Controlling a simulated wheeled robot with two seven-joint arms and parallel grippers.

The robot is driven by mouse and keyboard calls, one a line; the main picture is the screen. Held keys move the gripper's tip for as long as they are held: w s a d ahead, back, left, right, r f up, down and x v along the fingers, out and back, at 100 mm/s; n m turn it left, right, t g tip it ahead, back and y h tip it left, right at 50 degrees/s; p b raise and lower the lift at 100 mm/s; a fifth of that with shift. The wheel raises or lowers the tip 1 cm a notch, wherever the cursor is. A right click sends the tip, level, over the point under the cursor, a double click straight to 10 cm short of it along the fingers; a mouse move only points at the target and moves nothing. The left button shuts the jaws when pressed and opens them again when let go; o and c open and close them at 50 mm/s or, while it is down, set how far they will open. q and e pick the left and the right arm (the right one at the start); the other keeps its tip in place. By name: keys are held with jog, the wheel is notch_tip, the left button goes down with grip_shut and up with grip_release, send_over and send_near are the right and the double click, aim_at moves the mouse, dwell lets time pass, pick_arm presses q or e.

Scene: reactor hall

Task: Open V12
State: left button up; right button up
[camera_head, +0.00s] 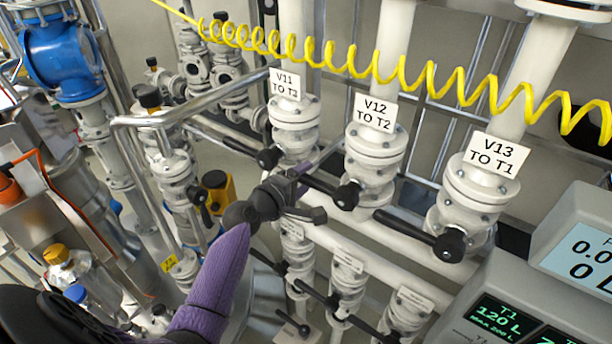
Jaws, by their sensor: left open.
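Valve V12 (371,160) is a white flanged valve on a vertical pipe, under a label (375,112) reading "V12 TO T2". Its black lever (326,187) runs left from a round black hub, crosswise to the pipe. My left gripper (306,190), on a purple-sleeved arm from the lower left, is open just left of the hub. Its dark fingers spread above and below the lever's left end, which appears to lie between them. I cannot tell whether they touch it. My right gripper is not in view.
Valve V11 (293,125) stands left of V12 and V13 (470,195) right, each with a similar crosswise black lever. A grey rail (200,103) and coiled yellow hose (400,70) cross nearby. Smaller valves (348,290) sit below; display consoles (500,318) fill the lower right.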

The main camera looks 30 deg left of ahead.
pick_arm(q)
jog(key=shift+w, duration=0.45)
jog(key=shift+f, duration=0.1)
grip_shut()
dwell(1.0)
